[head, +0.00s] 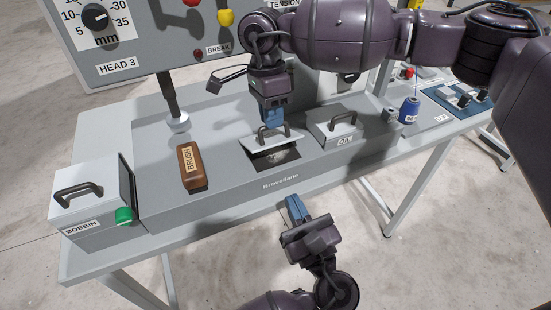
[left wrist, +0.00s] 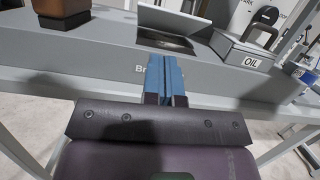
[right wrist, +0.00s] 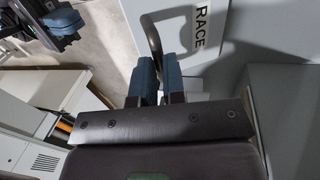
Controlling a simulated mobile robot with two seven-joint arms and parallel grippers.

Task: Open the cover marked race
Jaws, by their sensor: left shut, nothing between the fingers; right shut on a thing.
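The race cover (head: 262,146) is a pale plate on the grey machine bed, tilted up over a dark opening (head: 280,158). Its RACE label shows in the right wrist view (right wrist: 203,28). The dark cover handle (right wrist: 152,38) is between my right fingers. My right gripper (head: 272,117) is shut on the handle from above. In the left wrist view the raised cover (left wrist: 172,18) stands at the back of its opening. My left gripper (head: 295,208) is shut and empty, in front of the bed's front edge.
The OIL cover (head: 337,126) lies shut right of the opening. The BOBBIN box (head: 90,200) is at the far left. A blue spool (head: 409,110) stands at the right. The head panel (head: 150,45) rises behind.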

